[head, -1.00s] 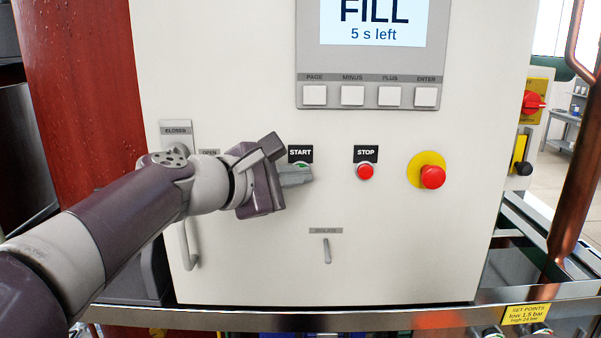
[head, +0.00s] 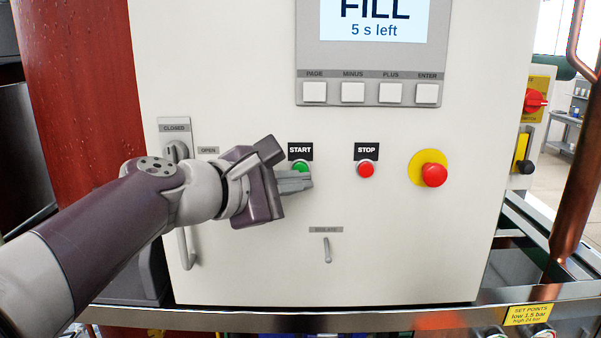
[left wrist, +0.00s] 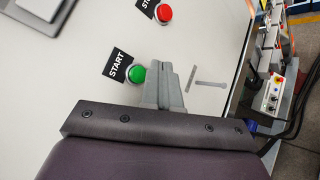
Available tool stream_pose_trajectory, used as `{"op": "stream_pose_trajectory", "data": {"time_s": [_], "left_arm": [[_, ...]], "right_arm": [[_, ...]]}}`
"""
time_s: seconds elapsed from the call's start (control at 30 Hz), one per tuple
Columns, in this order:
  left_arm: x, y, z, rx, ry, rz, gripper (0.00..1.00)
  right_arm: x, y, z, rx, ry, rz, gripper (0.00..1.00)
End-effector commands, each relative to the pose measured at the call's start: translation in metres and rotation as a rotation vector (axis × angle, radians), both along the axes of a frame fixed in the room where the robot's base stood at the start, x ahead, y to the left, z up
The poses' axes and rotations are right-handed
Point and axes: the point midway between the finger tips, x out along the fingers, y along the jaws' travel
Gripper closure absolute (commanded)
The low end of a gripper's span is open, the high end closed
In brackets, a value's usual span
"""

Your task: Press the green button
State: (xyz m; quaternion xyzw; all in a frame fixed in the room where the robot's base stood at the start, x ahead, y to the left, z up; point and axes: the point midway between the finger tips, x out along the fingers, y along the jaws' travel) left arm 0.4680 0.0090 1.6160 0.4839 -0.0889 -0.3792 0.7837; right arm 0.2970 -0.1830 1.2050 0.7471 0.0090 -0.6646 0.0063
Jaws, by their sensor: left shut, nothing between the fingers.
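The green button (head: 301,167) sits under the START label (head: 300,150) on the pale panel. My left gripper (head: 308,182) is shut and empty, with its fingertips just below the button in the head view, covering its lower edge. In the left wrist view the green button (left wrist: 136,75) shows just left of the shut fingers (left wrist: 168,68). I cannot tell whether the fingers touch the button or the panel. My right gripper is not in view.
A red STOP button (head: 366,170) and a red mushroom button on a yellow ring (head: 433,175) lie to the right. A screen (head: 374,22) reads "FILL, 5 s left", above several white keys. A small ISOLATE lever (head: 327,250) is below, and a handle (head: 186,247) stands at left.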

Motion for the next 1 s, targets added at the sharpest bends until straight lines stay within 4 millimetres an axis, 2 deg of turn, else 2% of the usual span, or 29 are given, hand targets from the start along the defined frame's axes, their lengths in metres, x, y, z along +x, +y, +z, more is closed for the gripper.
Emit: {"op": "stream_pose_trajectory", "data": {"time_s": [0.2,0.37,1.0], "left_arm": [[-0.022,0.000,-0.001,0.001,-0.002,-0.001,1.00],[-0.033,0.000,-0.001,-0.001,0.000,-0.001,1.00],[-0.034,0.000,0.000,0.010,-0.010,-0.003,1.00]], "right_arm": [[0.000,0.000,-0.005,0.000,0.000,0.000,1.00],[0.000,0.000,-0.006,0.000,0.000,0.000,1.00],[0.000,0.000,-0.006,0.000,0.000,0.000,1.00]]}}
